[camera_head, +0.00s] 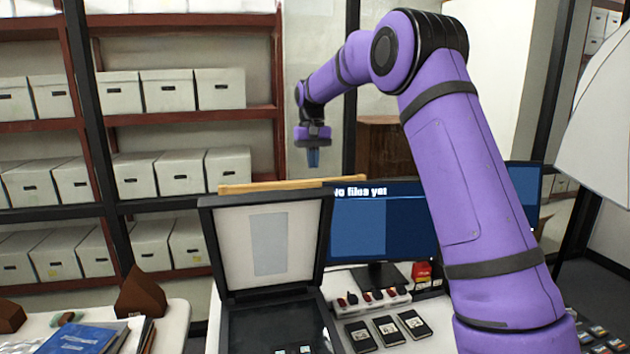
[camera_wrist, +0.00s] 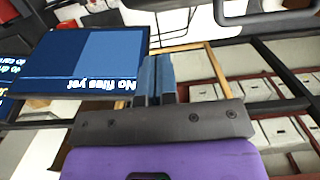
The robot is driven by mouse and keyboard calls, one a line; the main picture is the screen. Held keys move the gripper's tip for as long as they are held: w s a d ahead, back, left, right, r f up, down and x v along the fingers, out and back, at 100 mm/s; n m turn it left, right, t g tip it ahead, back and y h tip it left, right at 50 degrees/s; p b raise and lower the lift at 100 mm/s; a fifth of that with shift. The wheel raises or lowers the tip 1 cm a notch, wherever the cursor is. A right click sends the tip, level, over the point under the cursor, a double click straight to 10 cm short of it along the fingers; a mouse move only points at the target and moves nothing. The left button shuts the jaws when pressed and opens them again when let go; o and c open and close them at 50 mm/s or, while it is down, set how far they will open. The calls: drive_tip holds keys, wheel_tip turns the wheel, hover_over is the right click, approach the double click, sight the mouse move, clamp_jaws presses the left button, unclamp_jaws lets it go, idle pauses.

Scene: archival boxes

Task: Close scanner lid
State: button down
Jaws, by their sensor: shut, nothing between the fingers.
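The scanner (camera_head: 280,325) stands on the white desk with its lid (camera_head: 268,243) raised nearly upright. The lid's pale inner side faces the head camera, with a grey rectangle on it.
A monitor (camera_head: 375,228) reading "No files yet" stands right of the lid; it also fills the left of the wrist view (camera_wrist: 75,68). Black cards (camera_head: 388,330) lie right of the scanner. A blue folder (camera_head: 80,338) lies at left. Shelves with boxes (camera_head: 168,90) stand behind.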

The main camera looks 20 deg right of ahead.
drive_tip(key=shift+s+a+f, duration=0.15)
drive_tip(key=shift+s+f, duration=0.7)
drive_tip(key=shift+f, duration=0.3)
drive_tip(key=shift+s+a+f, duration=0.1)
drive_tip(key=shift+s+f, duration=0.7)
drive_tip(key=shift+f, duration=0.35)
drive_tip(key=shift+s, duration=0.1)
